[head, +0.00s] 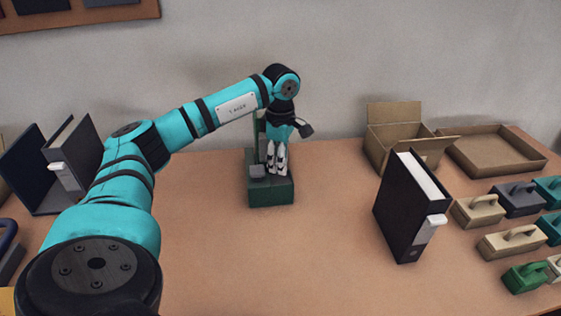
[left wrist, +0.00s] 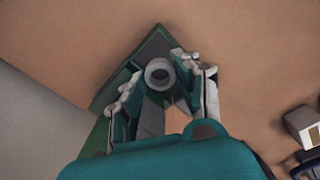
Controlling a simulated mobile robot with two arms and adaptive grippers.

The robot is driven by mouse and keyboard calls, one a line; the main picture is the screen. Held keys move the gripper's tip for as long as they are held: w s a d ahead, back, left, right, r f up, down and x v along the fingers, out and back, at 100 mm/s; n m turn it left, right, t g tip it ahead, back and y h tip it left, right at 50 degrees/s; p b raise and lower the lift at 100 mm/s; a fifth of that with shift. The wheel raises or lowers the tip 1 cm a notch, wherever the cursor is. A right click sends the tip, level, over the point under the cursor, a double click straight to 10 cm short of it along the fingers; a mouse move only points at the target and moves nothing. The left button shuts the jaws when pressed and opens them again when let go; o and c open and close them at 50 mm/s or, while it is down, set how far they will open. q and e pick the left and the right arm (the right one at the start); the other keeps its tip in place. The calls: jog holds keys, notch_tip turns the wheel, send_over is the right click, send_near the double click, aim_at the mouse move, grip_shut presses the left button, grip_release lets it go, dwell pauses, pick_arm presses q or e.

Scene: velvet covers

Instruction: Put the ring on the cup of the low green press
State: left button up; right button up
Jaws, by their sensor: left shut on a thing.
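The low green press (head: 272,192) stands at the back middle of the table, its post rising behind my gripper. My left gripper (head: 277,170) points down over the press base, with its fingertips low and close to it. In the left wrist view, a grey round ring (left wrist: 160,74) with a dark centre sits between the two fingers, and the gripper is shut on it. The green press (left wrist: 152,45) lies below it there. The cup cannot be told apart under the ring, and I cannot tell whether they touch. My right gripper is not in view.
A black binder (head: 405,210) stands right of the press. An open cardboard box (head: 393,135) and a shallow tray (head: 497,150) are behind it. Several handled blocks (head: 510,240) fill the right side. More binders (head: 62,165) stand at left. The middle front table is clear.

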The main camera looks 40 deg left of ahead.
pick_arm(q)
jog(key=shift+f, duration=0.5)
jog(key=shift+f+b, duration=0.3)
jog(key=shift+f, duration=0.3)
jog(key=o, duration=0.9)
notch_tip(320, 180, up, 13)
jog(key=shift+r, duration=0.15)
